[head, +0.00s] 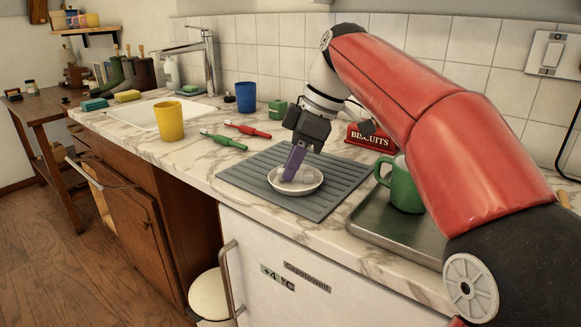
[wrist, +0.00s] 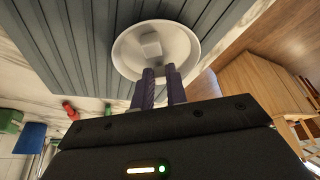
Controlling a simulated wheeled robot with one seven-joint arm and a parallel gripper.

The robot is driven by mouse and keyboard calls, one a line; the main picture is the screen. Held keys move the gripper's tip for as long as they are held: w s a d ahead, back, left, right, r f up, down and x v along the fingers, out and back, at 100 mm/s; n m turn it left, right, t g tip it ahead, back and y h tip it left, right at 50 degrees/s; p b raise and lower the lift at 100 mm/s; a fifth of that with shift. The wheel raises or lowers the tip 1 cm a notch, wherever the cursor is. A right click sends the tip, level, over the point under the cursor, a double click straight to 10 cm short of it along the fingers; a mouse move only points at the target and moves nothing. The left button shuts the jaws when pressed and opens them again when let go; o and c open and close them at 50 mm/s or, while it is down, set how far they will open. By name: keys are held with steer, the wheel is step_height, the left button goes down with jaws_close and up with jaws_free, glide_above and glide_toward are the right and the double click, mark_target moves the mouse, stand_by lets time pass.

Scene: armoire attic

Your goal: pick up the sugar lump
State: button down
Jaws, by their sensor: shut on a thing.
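A small white dish (head: 318,186) stands on the grey ribbed mat, with pale sugar lumps in it. One sugar lump (head: 307,175) shows just right of my fingertips. In the wrist view a lump (wrist: 150,45) lies inside the dish (wrist: 190,50), beyond the fingertips. My gripper (head: 291,176) points down into the dish with its purple fingers. In the wrist view the gripper (wrist: 160,72) is shut on a sugar lump at the dish's near side. The fingers largely hide the held lump.
A green mug (head: 405,188) stands on a metal tray (head: 372,226) right of the grey mat (head: 245,177). A red biscuit tin (head: 370,137) stands behind. A yellow cup (head: 169,121), blue cup (head: 246,97) and green and red utensils (head: 247,129) lie to the left.

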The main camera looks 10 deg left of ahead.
step_height(320, 180, up, 10)
steer(key=shift+f, duration=0.25)
stand_by(0.3)
